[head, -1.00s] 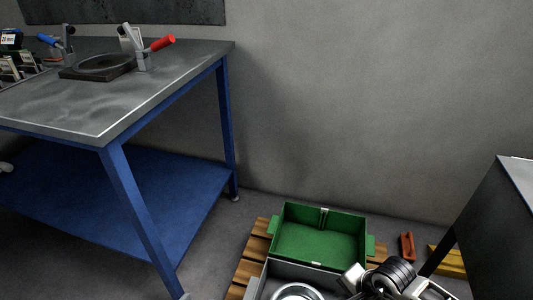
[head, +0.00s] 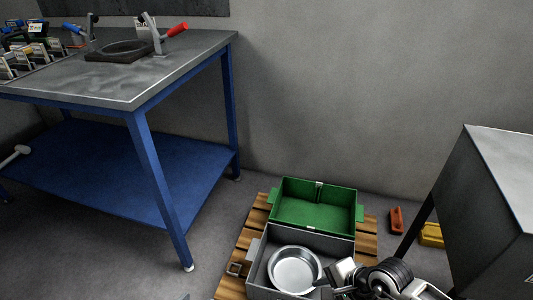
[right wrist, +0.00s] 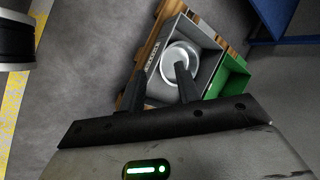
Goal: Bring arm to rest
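My right gripper (right wrist: 160,72) shows in the right wrist view with its two dark fingers apart and nothing between them. In the head view my right arm comes in at the bottom right, its gripper end close to a grey box (head: 256,292). A round silver metal pot (head: 295,270) sits inside this box, upright and open at the top. The pot (right wrist: 181,57) also shows beyond the fingertips in the right wrist view; I cannot tell the gap between them. My left gripper is not in view.
A green box (head: 318,213) stands behind the grey one on a wooden pallet (head: 238,262). A blue-legged workbench (head: 130,75) with clamps is at left. A grey cabinet (head: 480,200) stands at right. Red (head: 395,220) and yellow (head: 431,235) items lie by the wall.

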